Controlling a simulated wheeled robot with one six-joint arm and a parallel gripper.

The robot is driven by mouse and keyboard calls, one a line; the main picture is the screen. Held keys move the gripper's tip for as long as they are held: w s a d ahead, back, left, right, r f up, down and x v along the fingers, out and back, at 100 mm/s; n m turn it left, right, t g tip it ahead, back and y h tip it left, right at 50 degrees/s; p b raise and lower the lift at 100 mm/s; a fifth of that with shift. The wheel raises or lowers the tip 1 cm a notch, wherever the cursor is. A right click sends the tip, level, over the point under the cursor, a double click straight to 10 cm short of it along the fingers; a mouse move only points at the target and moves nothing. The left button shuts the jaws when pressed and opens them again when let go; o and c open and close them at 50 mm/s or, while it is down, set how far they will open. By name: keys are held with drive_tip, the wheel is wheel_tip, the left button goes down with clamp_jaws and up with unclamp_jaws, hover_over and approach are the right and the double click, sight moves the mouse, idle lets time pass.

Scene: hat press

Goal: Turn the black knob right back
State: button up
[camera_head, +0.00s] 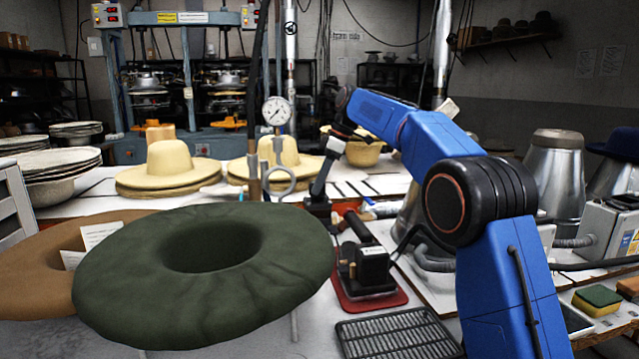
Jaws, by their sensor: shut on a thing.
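My blue arm reaches over the bench from the right and bends down at the wrist. My gripper (319,190) points down, just right of the upright pipe with the pressure gauge (277,111). It is shut on the black knob, low behind the green hat. The knob is small and dark and mostly hidden by the fingers, so its turned angle cannot be read. A grey ring-shaped handle (279,181) stands just left of the gripper.
A large green hat (130,270) fills the front left, over a brown brim (40,265). Straw hats (168,170) stand behind. A black iron (368,268) on a red pad (350,303) and a dark grate (398,335) lie right of the green hat. Metal hat forms (556,170) stand at the right.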

drive_tip(key=shift+n+g, duration=0.3)
drive_tip(key=shift+n, duration=0.5)
drive_tip(key=o, duration=0.8)
drive_tip(key=shift+c, duration=0.2)
drive_tip(key=shift+w+d+r, duration=0.15)
drive_tip(key=shift+d+r, duration=0.1)
drive_tip(key=shift+r, duration=0.25)
drive_tip(key=shift+v, duration=1.05)
drive_tip(key=w+d, duration=0.1)
drive_tip(key=d, duration=1)
drive_tip(key=shift+w+d, duration=0.3)
drive_tip(key=shift+d, duration=0.1)
